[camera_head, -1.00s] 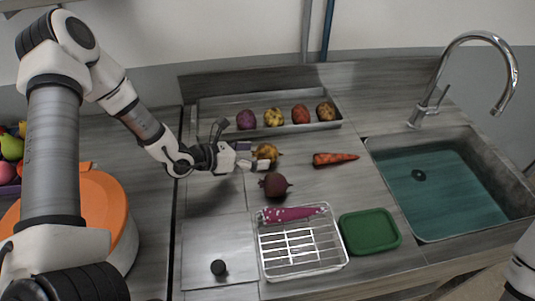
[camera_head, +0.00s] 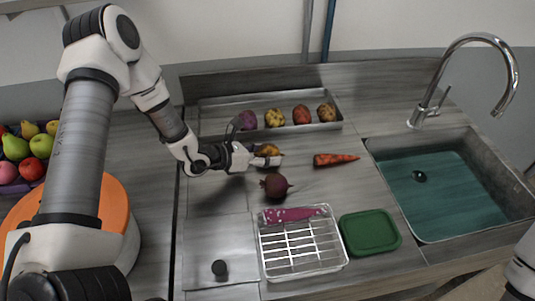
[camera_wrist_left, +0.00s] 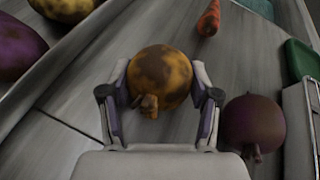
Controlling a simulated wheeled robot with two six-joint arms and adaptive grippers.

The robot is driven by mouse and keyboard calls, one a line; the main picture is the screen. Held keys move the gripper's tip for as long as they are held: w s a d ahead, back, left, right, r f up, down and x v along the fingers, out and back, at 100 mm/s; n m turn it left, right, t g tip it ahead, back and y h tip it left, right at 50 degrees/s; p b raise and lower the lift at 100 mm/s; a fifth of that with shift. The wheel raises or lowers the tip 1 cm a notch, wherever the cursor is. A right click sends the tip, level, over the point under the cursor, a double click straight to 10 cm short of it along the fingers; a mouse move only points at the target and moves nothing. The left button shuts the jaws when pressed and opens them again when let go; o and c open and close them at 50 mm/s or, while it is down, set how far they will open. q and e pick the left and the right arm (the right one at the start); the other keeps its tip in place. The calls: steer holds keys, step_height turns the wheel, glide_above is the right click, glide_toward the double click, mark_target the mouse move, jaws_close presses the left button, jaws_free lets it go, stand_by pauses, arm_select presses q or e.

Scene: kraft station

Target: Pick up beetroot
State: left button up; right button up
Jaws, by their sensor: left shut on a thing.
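A dark maroon beetroot (camera_head: 275,186) with a short stem lies on the counter, just in front of my left gripper (camera_head: 264,156). In the left wrist view the maroon beetroot (camera_wrist_left: 252,124) is to the right, outside the fingers. My left gripper (camera_wrist_left: 160,82) is shut on a round golden-brown root (camera_wrist_left: 165,70), possibly a golden beet, with a finger on each side. In the head view this golden root (camera_head: 267,149) is partly hidden by the fingers. I cannot tell whether it is lifted off the counter. My right gripper is not in view.
A metal tray (camera_head: 215,131) with several root vegetables stands behind. A carrot (camera_head: 335,159) lies to the right. In front are a wire-racked dish (camera_head: 302,248) with a pink vegetable and a green lid (camera_head: 370,232). The sink (camera_head: 445,195) is at right.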

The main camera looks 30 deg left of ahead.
mark_target(266, 147)
arm_select(q)
step_height(266, 147, up, 10)
steer(key=shift+b, duration=0.45)
stand_by(0.9)
